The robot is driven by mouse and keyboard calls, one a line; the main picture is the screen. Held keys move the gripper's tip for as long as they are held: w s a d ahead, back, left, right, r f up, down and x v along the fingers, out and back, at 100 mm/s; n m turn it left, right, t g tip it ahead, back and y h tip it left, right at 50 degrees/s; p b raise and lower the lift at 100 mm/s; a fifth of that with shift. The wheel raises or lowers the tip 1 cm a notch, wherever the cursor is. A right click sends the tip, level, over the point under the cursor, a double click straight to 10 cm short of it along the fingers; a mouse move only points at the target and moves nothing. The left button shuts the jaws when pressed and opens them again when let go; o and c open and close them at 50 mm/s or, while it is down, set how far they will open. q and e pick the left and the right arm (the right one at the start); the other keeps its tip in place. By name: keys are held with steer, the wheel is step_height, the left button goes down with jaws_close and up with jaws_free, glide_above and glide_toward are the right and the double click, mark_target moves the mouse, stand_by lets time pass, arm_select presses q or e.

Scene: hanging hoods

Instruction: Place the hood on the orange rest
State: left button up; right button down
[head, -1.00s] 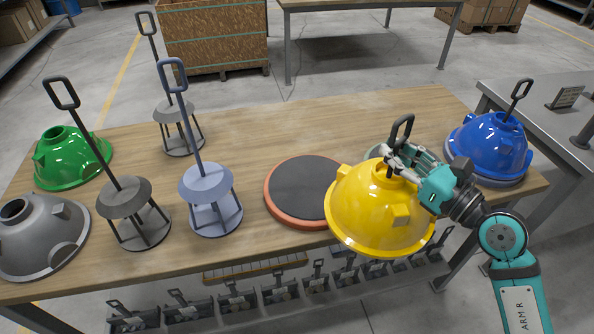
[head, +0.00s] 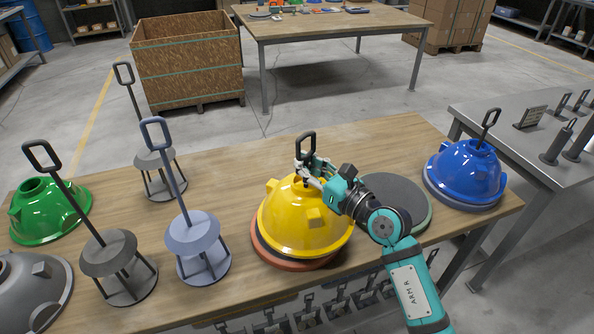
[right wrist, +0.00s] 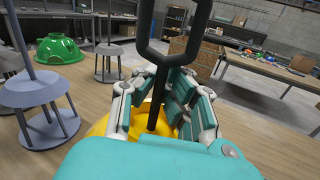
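The yellow hood (head: 300,225) is upright over the orange rest (head: 277,258), whose rim shows below the hood at the left and front. I cannot tell whether the hood's edge touches the rest. A dark rod with a loop handle (head: 306,146) rises from the hood's top. My right gripper (head: 310,174) is shut on this rod just below the loop. In the right wrist view, the gripper's fingers (right wrist: 160,85) lie on both sides of the rod, with the yellow hood (right wrist: 108,122) partly hidden below. My left gripper is not in view.
A green-rimmed dark rest (head: 395,195) lies empty to the right, behind my right arm. A blue hood (head: 466,172) sits at the table's right end. Tall-handled stands (head: 192,234) and green (head: 48,212) and grey hoods (head: 35,295) fill the left.

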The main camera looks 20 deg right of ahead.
mark_target(298, 176)
steer(key=shift+w+a, duration=0.25)
steer(key=shift+w, duration=0.15)
steer(key=shift+w+a+f, duration=0.1)
steer(key=shift+w+a, duration=0.3)
steer(key=shift+w, duration=0.1)
steer(key=shift+f, duration=1.7)
steer(key=c, duration=2)
jaws_free()
steer(key=shift+f+b, duration=0.2)
steer(key=shift+b, duration=0.1)
steer(key=o, duration=0.5)
steer(key=shift+s+r, duration=0.1)
steer(key=shift+r, duration=0.05)
